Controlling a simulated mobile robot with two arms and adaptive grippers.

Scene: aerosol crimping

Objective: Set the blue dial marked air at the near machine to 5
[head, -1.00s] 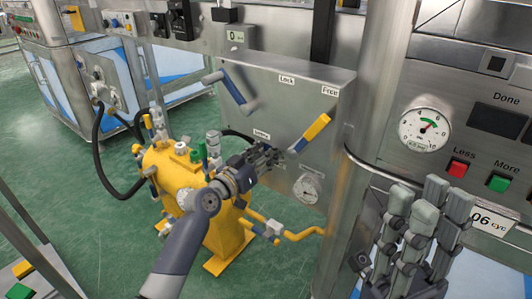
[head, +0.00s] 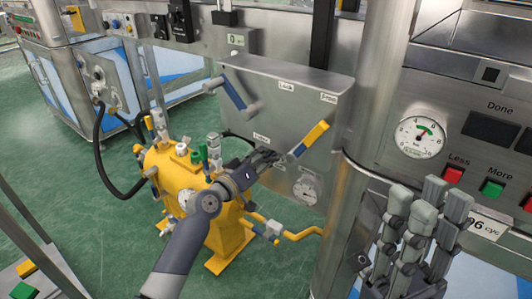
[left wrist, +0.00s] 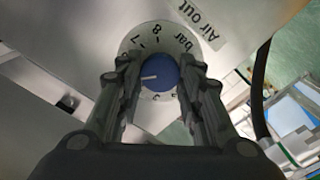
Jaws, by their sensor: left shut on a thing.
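The blue dial (left wrist: 159,76) shows in the left wrist view, set in a round white scale plate (left wrist: 150,36) with the word bar and black numbers. Its white pointer line points left in that view; the 7 and 8 lie above it. The fingers cover part of the scale, so the number at the pointer is not readable. My left gripper (left wrist: 160,70) is shut on the dial, one finger on each side. In the head view my left gripper (head: 268,158) is at the near machine's panel and hides the dial. My right gripper (head: 428,202) is open and empty at lower right.
A yellow tank (head: 170,175) stands below. A pressure gauge (head: 421,137) and red and green buttons are at right.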

